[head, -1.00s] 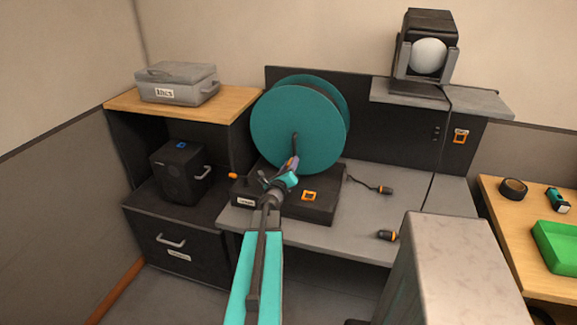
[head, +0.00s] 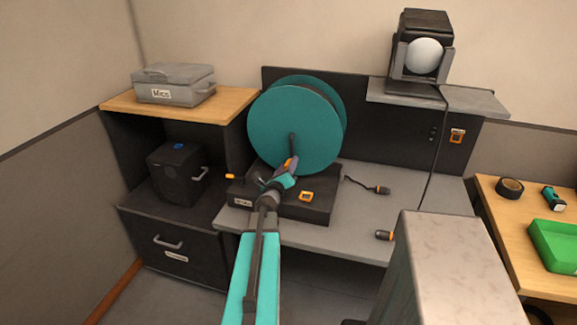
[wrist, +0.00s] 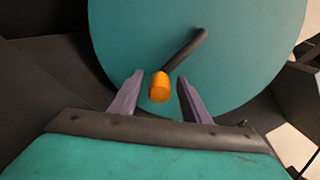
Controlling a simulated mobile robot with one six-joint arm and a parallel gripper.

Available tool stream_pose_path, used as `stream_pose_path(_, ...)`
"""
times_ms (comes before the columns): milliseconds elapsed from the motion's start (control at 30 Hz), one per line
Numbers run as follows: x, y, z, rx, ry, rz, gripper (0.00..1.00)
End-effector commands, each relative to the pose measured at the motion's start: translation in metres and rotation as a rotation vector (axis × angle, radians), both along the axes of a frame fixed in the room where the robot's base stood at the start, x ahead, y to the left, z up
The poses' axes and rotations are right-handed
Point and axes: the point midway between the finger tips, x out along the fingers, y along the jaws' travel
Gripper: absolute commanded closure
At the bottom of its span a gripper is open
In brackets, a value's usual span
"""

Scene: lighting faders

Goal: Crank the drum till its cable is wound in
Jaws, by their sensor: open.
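The teal drum (head: 290,125) stands upright on a dark base on the grey bench in the head view. In the wrist view the drum face (wrist: 240,60) fills the upper part, with a dark crank arm (wrist: 187,50) ending in an orange knob (wrist: 159,88). My gripper (head: 288,168) is at the lower front of the drum. In the wrist view my gripper (wrist: 156,92) is open, with the orange knob between or just beyond its fingertips; I cannot tell if they touch it.
The dark base (head: 310,212) carries an orange square (head: 306,196). Another plug (head: 384,235) lies near the bench front. A black speaker (head: 176,175) and a grey case (head: 172,84) stand left. A pale block (head: 455,260) fills the front right. A lamp (head: 424,55) stands on the raised shelf.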

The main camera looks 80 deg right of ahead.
Motion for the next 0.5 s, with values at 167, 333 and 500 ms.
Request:
stream_pose_path(167,0.001,0.013,-0.001,-0.001,0.001,0.001,0.57)
stream_pose_path(333,0.001,0.028,-0.001,0.0,-0.001,-0.001,0.57)
stream_pose_path(500,0.003,0.044,-0.001,-0.001,0.0,-0.001,0.57)
